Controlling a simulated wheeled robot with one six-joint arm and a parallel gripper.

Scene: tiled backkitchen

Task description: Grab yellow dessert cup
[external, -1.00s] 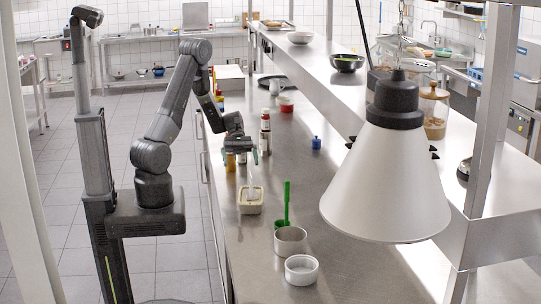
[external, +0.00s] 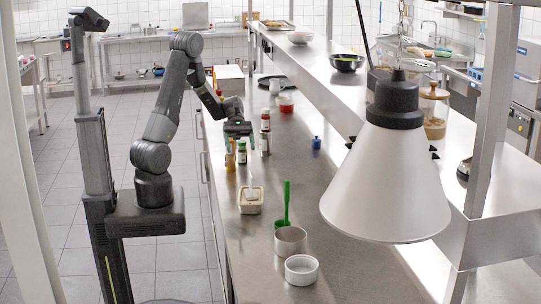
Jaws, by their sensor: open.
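I cannot make out a clearly yellow dessert cup. The nearest in colour is a small pale-yellow tub (external: 250,207) on the steel counter, with a pale-handled tool standing in it; I cannot tell whether it is the cup. My gripper (external: 238,130) is open, pointing down above the counter's left side, farther back than the tub and higher. It is close to a green-capped bottle (external: 242,153) and a brownish bottle (external: 230,158). No object shows between its fingers, though they are small and dark here. My arm hides part of the counter's left edge.
Two more bottles (external: 265,143) stand just right of my gripper. A blue item (external: 316,143), a red cup (external: 286,104), a green-handled tool (external: 286,203), a metal pot (external: 290,240) and a white ramekin (external: 301,269) stand on the counter. A lamp (external: 387,180) hangs at right.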

